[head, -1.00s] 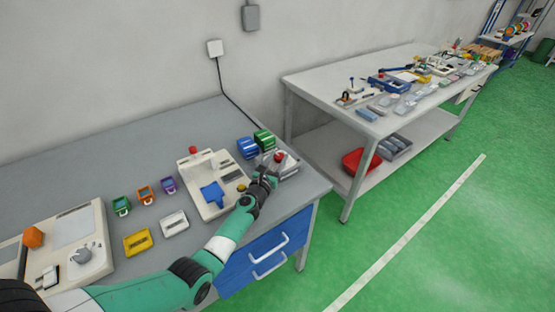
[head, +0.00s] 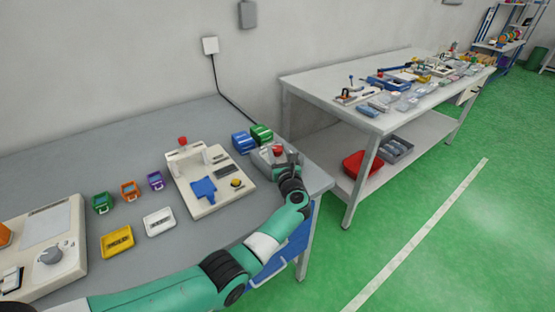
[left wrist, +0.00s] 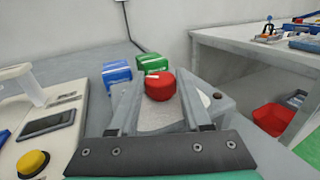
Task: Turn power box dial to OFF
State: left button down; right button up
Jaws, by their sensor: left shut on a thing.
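The power box (head: 262,157) is a grey box at the right end of the near bench, with a red dial (head: 278,151) on top. In the left wrist view the red dial (left wrist: 160,86) has a white mark toward its upper left, and the box's pale top (left wrist: 222,104) shows around it. My left gripper (head: 284,160) reaches over the box. In the left wrist view its two fingers (left wrist: 160,92) stand on either side of the dial, shut on it. Position labels on the box cannot be read. My right gripper is not in view.
A blue box (head: 243,143) and a green box (head: 262,134) stand just behind the power box. A beige fixture (head: 200,205) with a yellow button stands to its left. A black cable (head: 218,85) runs down the wall from a white socket (head: 210,45).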

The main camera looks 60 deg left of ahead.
pick_arm(q)
jog(key=shift+g, duration=0.3)
jog(key=shift+c, duration=1.8)
grip_release()
jog(key=p+v, duration=0.4)
jog(key=v, duration=0.7)
jog(key=shift+s+d, duration=0.1)
jog(key=shift+d, duration=0.2)
jog(key=shift+f, duration=0.1)
